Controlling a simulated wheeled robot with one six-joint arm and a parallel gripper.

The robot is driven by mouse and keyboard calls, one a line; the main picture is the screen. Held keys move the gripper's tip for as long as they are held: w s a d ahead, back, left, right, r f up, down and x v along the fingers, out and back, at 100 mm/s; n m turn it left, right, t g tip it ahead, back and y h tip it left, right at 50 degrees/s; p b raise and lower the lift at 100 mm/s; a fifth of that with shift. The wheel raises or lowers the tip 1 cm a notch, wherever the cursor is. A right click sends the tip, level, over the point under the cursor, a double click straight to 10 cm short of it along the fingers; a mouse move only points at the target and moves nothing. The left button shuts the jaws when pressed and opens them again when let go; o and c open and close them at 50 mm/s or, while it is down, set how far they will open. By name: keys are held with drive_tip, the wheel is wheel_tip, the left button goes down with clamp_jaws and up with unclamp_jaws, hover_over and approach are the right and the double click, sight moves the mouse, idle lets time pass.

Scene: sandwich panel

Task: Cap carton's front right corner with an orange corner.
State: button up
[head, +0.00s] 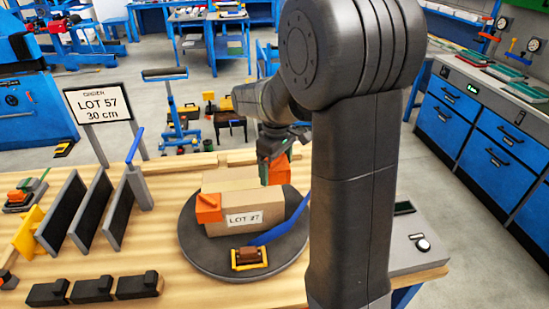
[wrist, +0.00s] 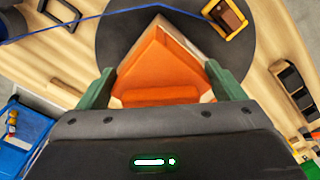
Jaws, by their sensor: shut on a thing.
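The tan carton (head: 250,205) stands on a dark round turntable (head: 195,245), its labelled face toward the head camera. One orange corner (head: 208,207) sits on the carton's front left upper corner in the head view. My gripper (head: 275,148) is at the carton's back right, its green fingers shut on another orange corner (head: 278,170). In the wrist view that held orange corner (wrist: 160,72) lies between the two fingers (wrist: 160,90), with tan carton edges close beside it. I cannot tell whether it touches the carton.
A blue strap (head: 284,222) and a yellow-framed brown piece (head: 249,258) lie on the turntable. Dark upright panels (head: 90,210) stand at left, with black blocks (head: 92,289) in front. A grey control box (head: 410,245) is at right. My arm blocks the right-centre view.

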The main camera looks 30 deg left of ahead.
sight(276, 196)
drive_tip(key=shift+f+b, duration=0.55)
drive_tip(key=shift+f, duration=0.15)
wheel_tip(276, 196, down, 10)
drive_tip(key=b, duration=0.7)
drive_tip(key=c, duration=0.4)
drive_tip(key=o, duration=1.1)
drive_tip(key=shift+o, duration=0.2)
drive_tip(key=shift+r, duration=0.15)
wheel_tip(276, 196, up, 14)
drive_tip(key=shift+f, duration=0.2)
drive_tip(key=shift+f, duration=0.15)
